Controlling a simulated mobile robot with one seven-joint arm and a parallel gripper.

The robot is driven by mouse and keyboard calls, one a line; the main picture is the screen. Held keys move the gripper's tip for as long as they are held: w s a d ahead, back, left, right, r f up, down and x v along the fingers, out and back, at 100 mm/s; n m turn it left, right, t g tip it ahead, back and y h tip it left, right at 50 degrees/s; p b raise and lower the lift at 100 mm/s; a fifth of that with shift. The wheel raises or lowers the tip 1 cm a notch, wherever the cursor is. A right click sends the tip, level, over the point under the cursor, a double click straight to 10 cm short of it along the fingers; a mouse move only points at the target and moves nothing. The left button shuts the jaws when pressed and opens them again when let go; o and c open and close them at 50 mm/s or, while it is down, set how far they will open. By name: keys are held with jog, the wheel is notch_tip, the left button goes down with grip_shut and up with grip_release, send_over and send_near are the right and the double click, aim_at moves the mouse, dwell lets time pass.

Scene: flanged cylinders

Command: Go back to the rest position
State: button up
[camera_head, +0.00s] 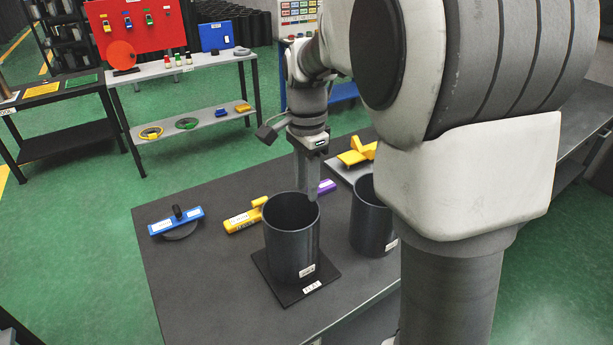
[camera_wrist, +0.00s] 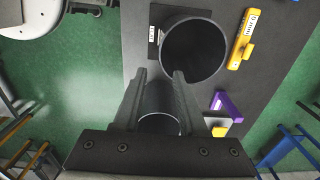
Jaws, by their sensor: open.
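My gripper (camera_head: 310,192) hangs pointing down above the table, at or just behind the right rim of the front dark cylinder in the head view. In the wrist view its two fingers (camera_wrist: 160,76) are apart. A dark open-topped cylinder (camera_head: 291,245) stands upright on a black labelled plate (camera_head: 268,272); it also shows at the top of the wrist view (camera_wrist: 193,75). A second dark cylinder (camera_head: 371,225) stands to its right, partly hidden by my arm. In the wrist view a dark cylinder (camera_wrist: 158,102) shows between the fingers; I cannot tell its distance from them.
The dark table (camera_head: 180,270) also bears a blue handled piece (camera_head: 176,220), a yellow piece (camera_head: 243,220), a purple piece (camera_head: 326,187) and a tray with yellow parts (camera_head: 352,158). A shelf table (camera_head: 190,68) with a red board (camera_head: 135,28) stands behind. Green floor is clear at left.

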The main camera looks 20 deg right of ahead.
jog(key=shift+r, duration=0.55)
jog(key=s+r+n+t, duration=0.2)
jog(key=s+n, duration=0.5)
jog(key=s, duration=0.3)
jog(key=s+r+n+t, duration=0.2)
jog(key=s+n+t, duration=0.1)
jog(key=s+n, duration=0.4)
jog(key=s, duration=0.3)
jog(key=shift+s+t, duration=0.25)
jog(key=shift+t, duration=0.05)
